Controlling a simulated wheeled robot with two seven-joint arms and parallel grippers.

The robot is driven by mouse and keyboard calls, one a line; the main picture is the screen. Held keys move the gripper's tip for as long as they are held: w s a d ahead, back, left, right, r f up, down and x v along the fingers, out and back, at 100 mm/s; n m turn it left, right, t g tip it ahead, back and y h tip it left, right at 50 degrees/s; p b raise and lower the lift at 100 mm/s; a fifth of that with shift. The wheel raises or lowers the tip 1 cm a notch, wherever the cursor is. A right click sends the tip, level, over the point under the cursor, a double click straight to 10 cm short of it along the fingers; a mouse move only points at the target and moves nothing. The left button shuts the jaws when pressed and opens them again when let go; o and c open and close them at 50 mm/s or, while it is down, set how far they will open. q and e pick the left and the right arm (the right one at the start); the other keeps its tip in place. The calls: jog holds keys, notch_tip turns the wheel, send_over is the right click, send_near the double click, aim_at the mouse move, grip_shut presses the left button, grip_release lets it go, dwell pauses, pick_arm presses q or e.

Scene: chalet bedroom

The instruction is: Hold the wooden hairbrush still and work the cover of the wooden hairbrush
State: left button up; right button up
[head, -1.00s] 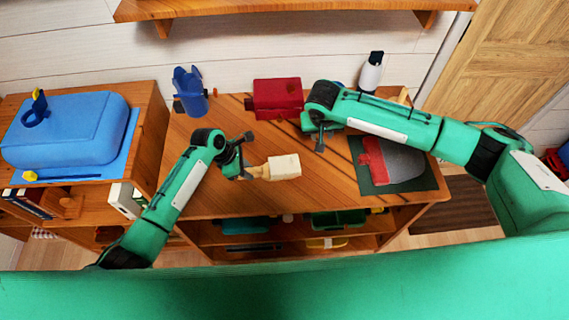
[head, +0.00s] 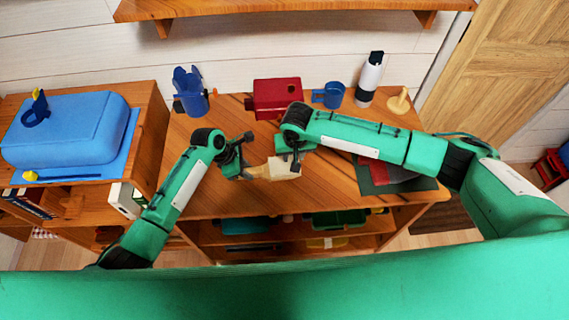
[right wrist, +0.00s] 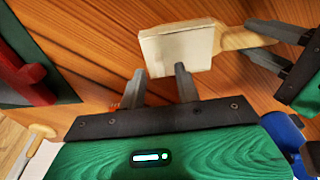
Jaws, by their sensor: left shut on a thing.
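The wooden hairbrush (head: 257,172) is over the middle of the desk. Its light wooden handle (right wrist: 236,39) points left in the head view, and a pale block-shaped cover (right wrist: 178,48) encloses its head end. My left gripper (right wrist: 275,45) is shut on the handle; it also shows in the head view (head: 247,165). My right gripper (right wrist: 159,84) is open, its two fingers apart at the near edge of the cover. One fingertip overlaps that edge in the right wrist view; whether it touches is unclear. In the head view my right gripper partly hides the cover (head: 283,168).
A red box (head: 277,95), a blue mug (head: 334,95), a white-and-black bottle (head: 370,76) and a small wooden stand (head: 399,102) line the back. A blue crown-topped holder (head: 190,92) stands at left. A dark green mat (head: 420,184) lies at right, partly behind my arm.

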jog(key=shift+w+f, duration=0.2)
jog(key=shift+f, duration=1.1)
grip_shut()
jog(key=shift+w+d, duration=0.2)
jog(key=shift+d, duration=2.2)
jog(key=shift+w+d, duration=0.15)
jog(key=shift+d, duration=2.25)
jog(key=shift+o, duration=0.2)
grip_release()
jog(key=shift+a, duration=0.1)
jog(key=shift+r, duration=0.1)
